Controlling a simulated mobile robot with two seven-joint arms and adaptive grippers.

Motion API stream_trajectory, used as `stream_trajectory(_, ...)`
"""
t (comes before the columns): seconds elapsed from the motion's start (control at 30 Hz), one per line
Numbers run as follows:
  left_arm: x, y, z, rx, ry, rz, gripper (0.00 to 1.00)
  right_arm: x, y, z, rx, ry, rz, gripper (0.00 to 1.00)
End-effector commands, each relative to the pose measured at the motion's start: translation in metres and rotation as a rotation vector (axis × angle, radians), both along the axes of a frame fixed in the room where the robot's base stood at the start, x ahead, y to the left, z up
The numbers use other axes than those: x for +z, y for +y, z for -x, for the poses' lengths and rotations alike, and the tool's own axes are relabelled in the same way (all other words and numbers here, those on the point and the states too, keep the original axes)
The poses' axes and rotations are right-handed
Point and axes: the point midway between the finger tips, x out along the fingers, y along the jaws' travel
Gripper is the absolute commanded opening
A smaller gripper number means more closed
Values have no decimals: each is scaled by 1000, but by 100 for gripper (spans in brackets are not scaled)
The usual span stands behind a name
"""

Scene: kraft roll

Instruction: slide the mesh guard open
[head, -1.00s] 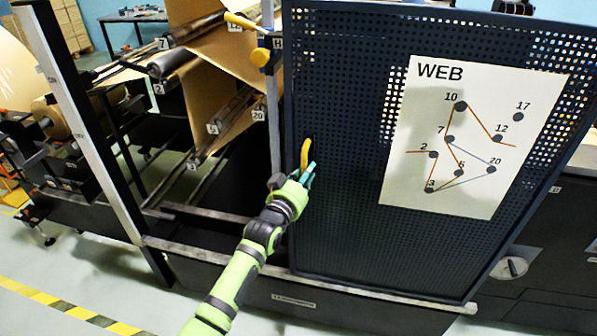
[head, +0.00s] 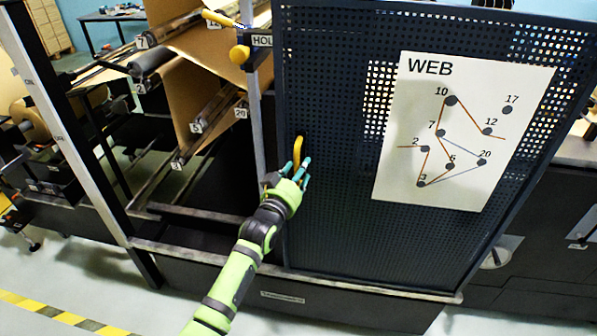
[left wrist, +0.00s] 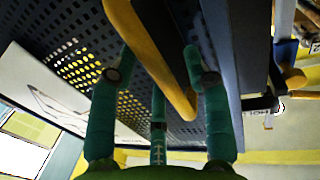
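The mesh guard (head: 335,225) is a dark perforated panel with a white WEB threading chart (head: 463,130). It stands in front of the machine's right part and also shows in the left wrist view (left wrist: 75,45). Its yellow handle (head: 298,150) is near its left edge. My left gripper (head: 297,168) is at the handle, with teal fingers on either side of it. In the left wrist view the yellow bar (left wrist: 150,60) runs between the spread fingers (left wrist: 158,85), with gaps visible; the gripper looks open around it. Whether any finger touches is unclear. My right gripper is out of view.
Left of the guard is an open bay with rollers and brown paper web (head: 225,50). A metal post (head: 257,110) with a yellow knob (head: 239,54) and partly covered label stands beside the guard's left edge. A light rail (head: 200,255) runs along the bottom.

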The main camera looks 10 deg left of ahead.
Motion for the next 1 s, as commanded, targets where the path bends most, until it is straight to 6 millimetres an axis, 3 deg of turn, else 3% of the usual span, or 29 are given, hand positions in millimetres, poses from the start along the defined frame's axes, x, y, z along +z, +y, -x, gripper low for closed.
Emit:
stream_trajectory(0.27,0,4,13,1,0,0,49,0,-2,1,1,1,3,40)
stream_trajectory(0.73,-1,23,96,0,2,-1,49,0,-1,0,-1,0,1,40)
stream_trajectory(1.0,0,28,116,0,1,-1,49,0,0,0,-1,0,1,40)
